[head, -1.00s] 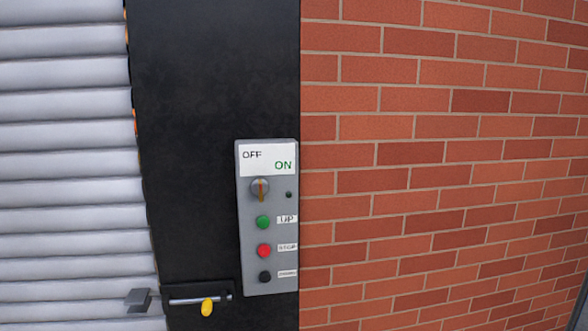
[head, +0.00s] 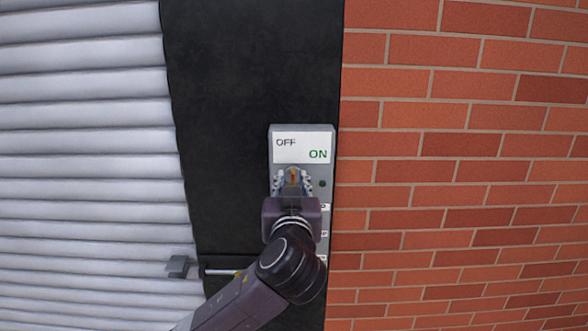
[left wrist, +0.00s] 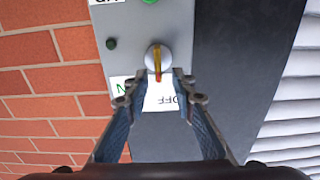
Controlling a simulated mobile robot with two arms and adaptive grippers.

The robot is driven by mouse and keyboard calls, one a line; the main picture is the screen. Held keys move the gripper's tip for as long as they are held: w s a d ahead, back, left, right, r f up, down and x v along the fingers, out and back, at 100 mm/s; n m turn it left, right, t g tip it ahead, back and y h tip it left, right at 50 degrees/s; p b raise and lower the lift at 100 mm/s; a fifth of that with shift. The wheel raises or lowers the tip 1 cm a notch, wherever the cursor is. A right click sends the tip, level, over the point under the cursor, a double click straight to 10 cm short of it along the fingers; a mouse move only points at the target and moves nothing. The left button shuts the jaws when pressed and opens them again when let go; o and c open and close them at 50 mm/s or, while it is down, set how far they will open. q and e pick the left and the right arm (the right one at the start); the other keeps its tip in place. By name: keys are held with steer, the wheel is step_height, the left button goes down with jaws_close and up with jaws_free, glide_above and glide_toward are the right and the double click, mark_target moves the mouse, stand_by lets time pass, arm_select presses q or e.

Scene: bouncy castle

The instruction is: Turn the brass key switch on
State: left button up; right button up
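A grey control panel (head: 330,225) hangs on a dark post, with a white OFF/ON label (head: 303,147) at its top. The brass key (head: 293,175) stands roughly upright in a round silver switch below the label. In the left wrist view, upside down, the brass key (left wrist: 157,66) shows whole in its switch. My left gripper (head: 293,183) is in front of the switch. Its fingers (left wrist: 156,88) are open, one on each side of the key's line, with a gap between them; contact is not visible. The arm hides most of the buttons. My right gripper is not in view.
A small dark round indicator (head: 322,184) sits right of the switch. A grey roller shutter (head: 85,160) is at left, a brick wall (head: 460,170) at right.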

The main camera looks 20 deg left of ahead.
arm_select(q)
steer(key=shift+x, duration=1.05)
steer(key=shift+d, duration=0.1)
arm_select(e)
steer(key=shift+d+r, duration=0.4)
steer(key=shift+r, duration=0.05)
arm_select(q)
jaws_close()
